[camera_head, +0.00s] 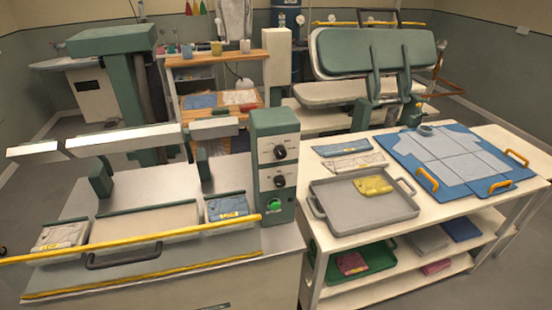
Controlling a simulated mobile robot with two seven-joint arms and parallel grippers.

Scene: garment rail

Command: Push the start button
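The green round start button (274,206) sits low on the front of a green and cream control box (274,165). Two black knobs, an upper one (279,152) and a lower one (279,181), are above it on the same box. The box stands at the right end of a press machine (140,218), at its worktop's edge. Neither of my grippers shows in the head view, so I cannot see how they stand relative to the button.
A yellow bar (130,240) runs across the press front, its right end close to the button. Folded packets lie on the press, left (60,236) and right (227,206). A grey tray (362,205) and blue board (455,160) lie on the white table at right.

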